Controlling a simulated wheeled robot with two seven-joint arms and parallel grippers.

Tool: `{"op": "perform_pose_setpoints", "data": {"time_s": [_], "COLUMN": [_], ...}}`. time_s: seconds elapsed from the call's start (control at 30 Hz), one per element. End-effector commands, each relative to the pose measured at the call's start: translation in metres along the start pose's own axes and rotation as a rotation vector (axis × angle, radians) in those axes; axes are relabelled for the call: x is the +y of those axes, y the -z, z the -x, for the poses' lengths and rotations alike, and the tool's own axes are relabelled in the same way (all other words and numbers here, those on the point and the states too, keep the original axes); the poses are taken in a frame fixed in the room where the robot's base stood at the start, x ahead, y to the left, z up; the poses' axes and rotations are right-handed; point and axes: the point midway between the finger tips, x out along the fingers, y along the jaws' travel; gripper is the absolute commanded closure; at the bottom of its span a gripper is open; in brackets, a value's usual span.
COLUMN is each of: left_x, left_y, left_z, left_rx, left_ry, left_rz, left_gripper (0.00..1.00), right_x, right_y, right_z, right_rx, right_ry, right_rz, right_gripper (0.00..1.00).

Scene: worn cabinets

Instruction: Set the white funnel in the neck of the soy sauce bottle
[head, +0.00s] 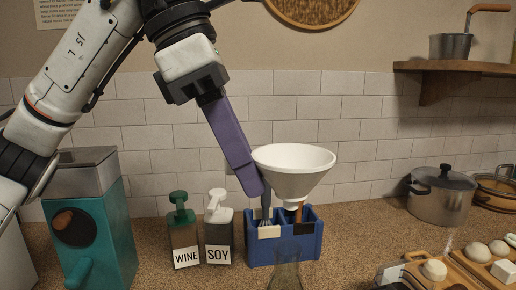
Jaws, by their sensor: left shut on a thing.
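The white funnel (294,172) is held upright in the air, wide mouth up, in front of the tiled wall. My left gripper (256,186), with purple fingers, comes down from above and is shut on the funnel's left side. A dark bottle labelled SOY (218,240) with a white pump top stands on the counter, left of and below the funnel. A see-through, narrow-necked bottle (286,272) stands at the front, almost below the funnel's spout. My right gripper is out of view.
A WINE bottle (184,240) with a green pump stands beside the SOY one. A blue caddy (310,242) holding utensils stands behind the see-through bottle. A teal machine (95,225) is at left. A lidded pot (440,198) and an egg tray (482,264) are at right.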

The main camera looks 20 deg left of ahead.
Motion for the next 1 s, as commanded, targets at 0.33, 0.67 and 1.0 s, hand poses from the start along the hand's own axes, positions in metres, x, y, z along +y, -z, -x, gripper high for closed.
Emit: {"op": "perform_pose_setpoints", "data": {"time_s": [0.33,0.67,1.0], "left_x": [0.0,0.0,0.0], "left_y": [0.0,0.006,0.016], "left_z": [0.0,-0.013,-0.035], "left_rx": [0.0,-0.002,-0.002], "left_ry": [0.002,0.002,0.002], "left_rz": [-0.001,0.0,0.0], "left_gripper": [1.0,1.0,1.0], "right_x": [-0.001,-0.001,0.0], "right_y": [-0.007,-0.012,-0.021], "right_z": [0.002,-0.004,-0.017], "right_rx": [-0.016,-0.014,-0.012], "right_ry": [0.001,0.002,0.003], "right_rz": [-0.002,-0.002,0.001], "right_gripper": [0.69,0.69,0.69]}}
